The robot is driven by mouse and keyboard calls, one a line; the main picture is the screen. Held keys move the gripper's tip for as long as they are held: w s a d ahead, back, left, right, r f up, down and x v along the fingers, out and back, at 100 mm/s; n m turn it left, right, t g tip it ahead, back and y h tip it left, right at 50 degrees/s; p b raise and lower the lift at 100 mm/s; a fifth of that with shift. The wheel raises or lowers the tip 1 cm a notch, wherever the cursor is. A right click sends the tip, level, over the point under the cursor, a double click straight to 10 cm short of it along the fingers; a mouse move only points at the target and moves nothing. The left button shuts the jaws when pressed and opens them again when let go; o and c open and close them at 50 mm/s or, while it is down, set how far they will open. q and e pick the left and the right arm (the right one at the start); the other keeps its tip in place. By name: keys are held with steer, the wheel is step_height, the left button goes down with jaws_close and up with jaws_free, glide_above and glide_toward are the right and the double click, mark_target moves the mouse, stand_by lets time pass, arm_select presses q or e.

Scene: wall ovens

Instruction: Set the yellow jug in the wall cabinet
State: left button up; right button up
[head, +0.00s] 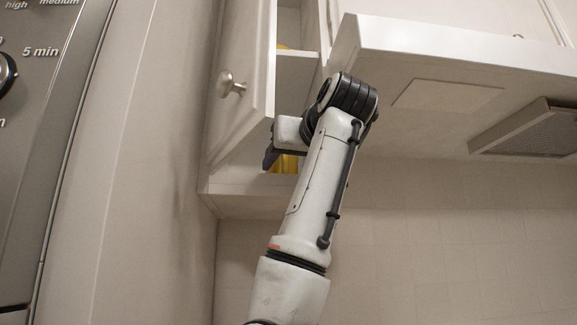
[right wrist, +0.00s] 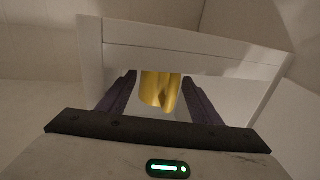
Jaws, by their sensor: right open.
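The yellow jug (right wrist: 158,88) shows in the right wrist view beyond and between the two dark fingers of my right gripper (right wrist: 160,78). The fingers are open, with gaps on both sides of the jug. In the head view a yellow part of the jug (head: 284,162) shows low in the open wall cabinet (head: 235,183), next to my right gripper (head: 271,157). My gripper and arm hide most of it. The jug appears to stand on the cabinet floor, though its base is hidden. My left gripper is not in view.
The cabinet door (head: 245,90) with a round knob (head: 230,84) stands open left of my arm. A shelf (head: 296,67) crosses the cabinet, with another yellow patch (head: 283,46) above it. A neighbouring cabinet's underside (head: 425,120) and a vent hood (head: 530,130) are at right.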

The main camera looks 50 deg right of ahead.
steer(key=b+v, duration=0.1)
steer(key=v, duration=1)
steer(key=shift+s, duration=0.1)
